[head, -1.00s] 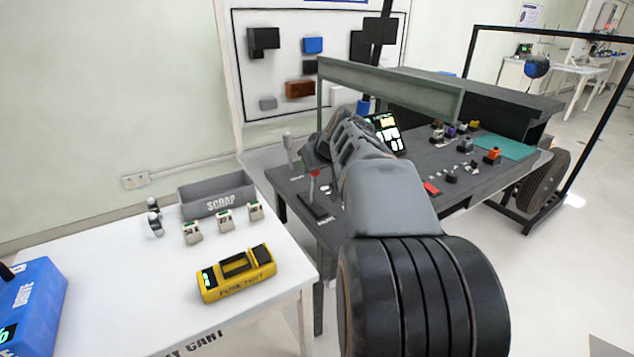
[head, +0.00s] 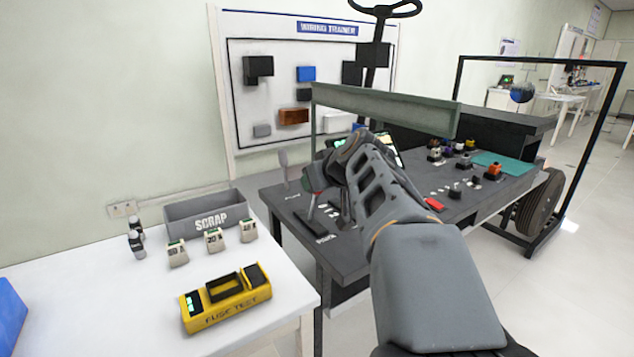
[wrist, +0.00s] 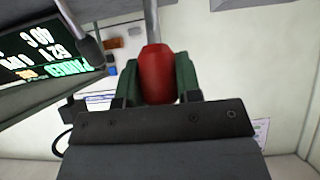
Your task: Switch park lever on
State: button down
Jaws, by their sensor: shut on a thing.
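The park lever (head: 310,207) stands on the dark bench, its thin shaft rising from a black slotted base beside the PARK label. Its red knob (wrist: 158,75) fills the middle of the wrist view, with the shaft running up from it there. My gripper (wrist: 158,85) is shut on this knob, with a green finger pad on each side. In the head view my gripper (head: 312,182) is at the top of the lever and mostly hides the knob. I cannot tell the lever's exact position in its slot.
A second, grey-topped lever (head: 284,166) stands just left of mine. A green-grey crossbar (head: 385,108) spans above the bench, close behind my arm. A lit display (wrist: 45,50) is near the gripper. The white cart (head: 110,290) holds a yellow fuse tester (head: 226,300) and scrap bin (head: 205,212).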

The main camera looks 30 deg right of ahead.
jog(key=c, duration=0.8)
grip_release()
jog(key=p+v, duration=0.2)
jog(key=v, duration=1.2)
jog(key=shift+f, duration=0.1)
jog(key=shift+p, duration=0.3)
